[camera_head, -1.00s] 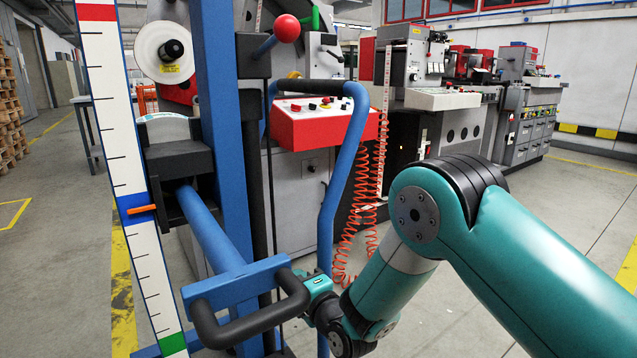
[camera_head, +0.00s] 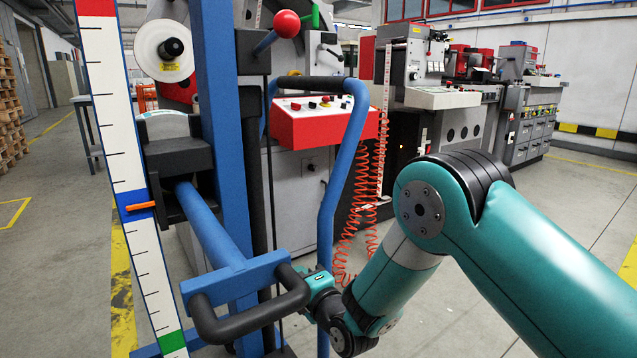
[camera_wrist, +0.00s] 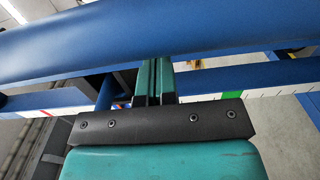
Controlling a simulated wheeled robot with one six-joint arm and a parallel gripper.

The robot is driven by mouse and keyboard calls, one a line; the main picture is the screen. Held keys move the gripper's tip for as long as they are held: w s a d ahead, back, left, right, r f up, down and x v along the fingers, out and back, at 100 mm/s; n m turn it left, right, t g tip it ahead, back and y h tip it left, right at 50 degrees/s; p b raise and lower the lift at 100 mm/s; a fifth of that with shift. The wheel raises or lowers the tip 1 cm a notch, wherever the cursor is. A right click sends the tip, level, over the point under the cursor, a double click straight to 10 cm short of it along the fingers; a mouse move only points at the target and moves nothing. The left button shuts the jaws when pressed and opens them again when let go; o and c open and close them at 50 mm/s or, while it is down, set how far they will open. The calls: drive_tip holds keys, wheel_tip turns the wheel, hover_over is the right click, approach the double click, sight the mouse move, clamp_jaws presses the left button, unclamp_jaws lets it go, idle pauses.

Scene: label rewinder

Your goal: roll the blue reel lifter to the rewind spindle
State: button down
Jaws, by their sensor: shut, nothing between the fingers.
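The blue reel lifter (camera_head: 222,130) stands upright close in front of me, with a blue boom (camera_head: 208,225), a black loop handle (camera_head: 250,318) and a curved blue push bar (camera_head: 345,165). An orange pointer (camera_head: 140,206) lies at the blue band of its scale board (camera_head: 118,130). A white reel disc with a black hub (camera_head: 172,48), which may be the rewind spindle, shows behind the mast. My gripper (camera_head: 318,283) is beside the handle's right end. In the wrist view its fingers (camera_wrist: 153,85) are shut and empty, their tips by a blue bar (camera_wrist: 150,32); contact is unclear.
A red control box (camera_head: 315,125) on a grey machine stands behind the lifter, with coiled orange cables (camera_head: 358,225) hanging beside it. Printing machines (camera_head: 440,90) fill the back right. Pallets (camera_head: 12,115) stand at far left. Open floor (camera_head: 50,260) lies at left and right.

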sight(328, 265)
drive_tip(key=shift+w+d+f+b, duration=0.1)
drive_tip(key=shift+w+d+b, duration=0.3)
drive_tip(key=shift+b, duration=1.05)
drive_tip(key=shift+w+d+b, duration=0.2)
drive_tip(key=shift+d+b, duration=0.4)
drive_tip(key=shift+b, duration=0.8)
drive_tip(key=shift+w+d, duration=0.1)
drive_tip(key=shift+w+d+b, duration=0.45)
drive_tip(key=shift+d+b, duration=0.2)
drive_tip(key=shift+b, duration=0.5)
drive_tip(key=shift+w+d+b, duration=0.15)
drive_tip(key=shift+d+b, duration=0.1)
drive_tip(key=shift+b, duration=0.6)
drive_tip(key=shift+w+d+b, duration=0.65)
drive_tip(key=shift+d+b, duration=0.3)
drive_tip(key=shift+b, duration=0.35)
drive_tip(key=shift+w+d+b, duration=0.15)
drive_tip(key=shift+d+b, duration=0.05)
drive_tip(key=shift+b, duration=0.3)
